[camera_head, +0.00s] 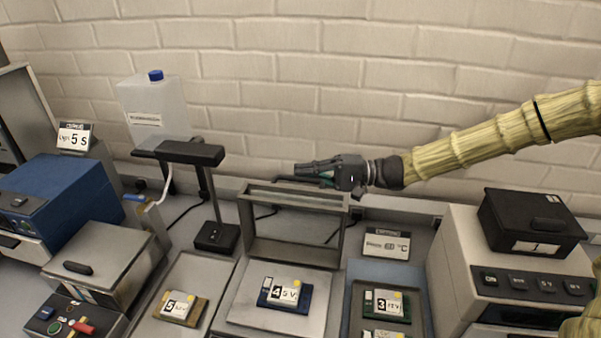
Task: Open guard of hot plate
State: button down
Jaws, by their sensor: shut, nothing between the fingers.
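A grey rectangular frame with a see-through middle, which looks like the guard (248,222), stands upright at the back of a light grey plate, likely the hot plate (245,305). A blue block labelled 4 (284,294) lies on this plate. My gripper (296,173) comes in from the right, level and pointing left, at the guard's top edge in the picture. Its fingers are shut and empty. I cannot tell whether it touches the top edge. The guard's right upper corner is partly behind my gripper.
A grey tray with a block labelled 5 (175,307) lies left; a blue-grey tray with a block labelled 3 (384,306) lies right. A black stand (216,236) and a water bottle (155,108) are behind left. A white machine (460,260) stands right. A brick wall closes the back.

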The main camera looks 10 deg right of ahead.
jog(key=s+d, duration=0.1)
jog(key=d, duration=0.9)
jog(key=shift+s+d+f, duration=0.2)
jog(key=shift+s+d, duration=0.15)
jog(key=shift+s, duration=0.05)
